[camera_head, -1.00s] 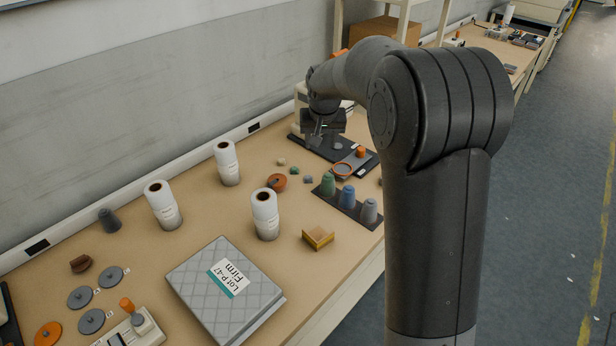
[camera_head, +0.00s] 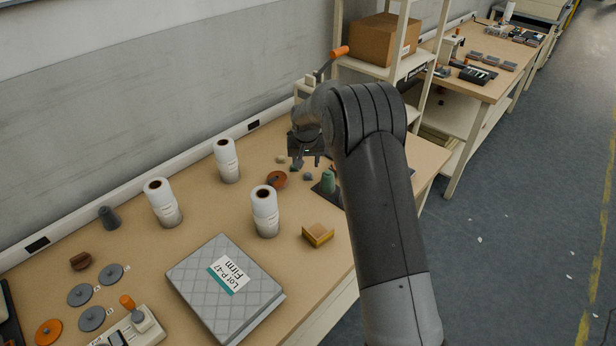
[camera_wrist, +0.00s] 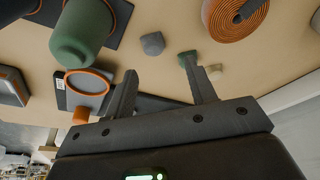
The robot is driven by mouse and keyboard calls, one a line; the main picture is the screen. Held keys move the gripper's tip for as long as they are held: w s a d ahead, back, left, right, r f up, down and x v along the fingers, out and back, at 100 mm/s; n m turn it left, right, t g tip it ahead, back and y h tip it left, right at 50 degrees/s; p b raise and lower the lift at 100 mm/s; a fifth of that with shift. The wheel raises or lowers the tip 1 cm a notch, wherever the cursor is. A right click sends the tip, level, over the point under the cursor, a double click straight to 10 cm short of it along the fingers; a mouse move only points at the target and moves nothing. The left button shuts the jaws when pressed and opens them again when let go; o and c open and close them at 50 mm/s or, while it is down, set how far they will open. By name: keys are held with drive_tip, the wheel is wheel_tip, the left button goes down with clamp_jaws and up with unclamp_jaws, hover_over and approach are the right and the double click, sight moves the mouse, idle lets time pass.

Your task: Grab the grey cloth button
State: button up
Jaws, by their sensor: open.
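The grey cloth button (camera_wrist: 152,43) is a small rounded grey piece lying on the tan bench. In the wrist view it sits just beyond the gap between my fingertips, untouched. In the head view the grey button (camera_head: 308,177) lies just below my gripper (camera_head: 305,161). My gripper (camera_wrist: 163,80) is open and empty, fingers spread and pointing at the bench.
White rolls (camera_head: 264,212), a yellow-brown block (camera_head: 318,235) and a quilted grey pad (camera_head: 225,280) are on the bench. A shelf with a cardboard box (camera_head: 384,40) rises behind.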

sight(308, 174)
drive_tip(key=f, duration=0.4)
drive_tip(key=shift+w+d+f, duration=0.1)
drive_tip(key=shift+d+f, duration=0.1)
drive_tip(key=shift+d, duration=0.15)
drive_tip(key=shift+w+f, duration=0.1)
drive_tip(key=shift+f, duration=0.2)
drive_tip(key=shift+c, duration=0.4)
drive_tip(key=c, duration=1)
drive_tip(key=shift+r, duration=0.15)
